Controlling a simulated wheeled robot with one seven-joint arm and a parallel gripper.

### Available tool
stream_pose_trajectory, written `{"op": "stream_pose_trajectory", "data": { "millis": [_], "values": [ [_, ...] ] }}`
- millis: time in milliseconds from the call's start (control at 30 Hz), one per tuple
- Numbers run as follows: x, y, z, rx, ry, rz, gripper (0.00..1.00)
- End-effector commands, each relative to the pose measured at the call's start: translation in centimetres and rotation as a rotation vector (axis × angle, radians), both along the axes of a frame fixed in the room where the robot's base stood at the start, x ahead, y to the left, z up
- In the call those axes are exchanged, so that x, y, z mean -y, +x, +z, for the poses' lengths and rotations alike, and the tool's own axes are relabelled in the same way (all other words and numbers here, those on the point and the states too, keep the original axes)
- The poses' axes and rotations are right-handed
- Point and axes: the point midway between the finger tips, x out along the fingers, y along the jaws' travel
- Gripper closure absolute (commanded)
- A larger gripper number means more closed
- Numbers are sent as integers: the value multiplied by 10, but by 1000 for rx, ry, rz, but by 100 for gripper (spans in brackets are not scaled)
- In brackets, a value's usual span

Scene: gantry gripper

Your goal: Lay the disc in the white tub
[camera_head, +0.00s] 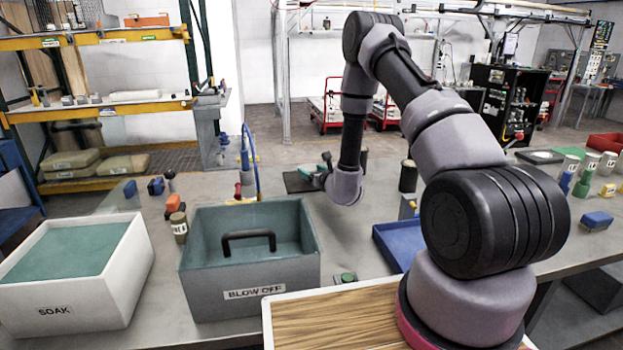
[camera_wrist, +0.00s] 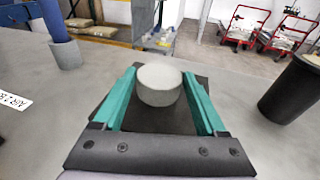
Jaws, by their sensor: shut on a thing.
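The disc (camera_wrist: 159,84) is a pale grey, thick round piece, seen in the wrist view between the teal fingers of my gripper (camera_wrist: 160,80). My gripper is shut on it, over or at a dark mat (camera_wrist: 160,120); I cannot tell whether the disc touches the mat. In the head view my gripper (camera_head: 322,170) is at the mat (camera_head: 296,184) on the far part of the bench, and the disc is not clear there. The white tub (camera_head: 70,308), marked SOAK, stands at the front left with a flat green surface inside.
A grey bin (camera_head: 205,285) marked BLOW OFF, with a black handle (camera_head: 249,236), stands between the tub and my arm. A blue tray (camera_head: 388,252) lies right of it. A dark cup (camera_wrist: 290,90) stands right of my gripper. Small bottles and blocks dot the bench (camera_head: 350,222).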

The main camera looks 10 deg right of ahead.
Motion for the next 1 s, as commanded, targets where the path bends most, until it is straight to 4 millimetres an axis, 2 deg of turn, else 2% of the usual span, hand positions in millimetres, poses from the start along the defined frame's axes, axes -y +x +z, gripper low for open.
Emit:
{"op": "stream_pose_trajectory", "data": {
  "millis": [33,167,567,600,633,667,933,1000],
  "values": [
    [0,0,-10,-3,-1,1,94],
    [-1,0,-24,-1,0,1,94],
    [0,0,-28,0,0,1,94],
    [0,0,-28,0,-1,1,15],
    [0,0,-28,0,-1,1,3],
    [0,0,-28,0,-1,1,0],
    [0,0,-26,0,-1,1,0],
    [1,-5,-25,-2,0,1,0]
  ]
}}
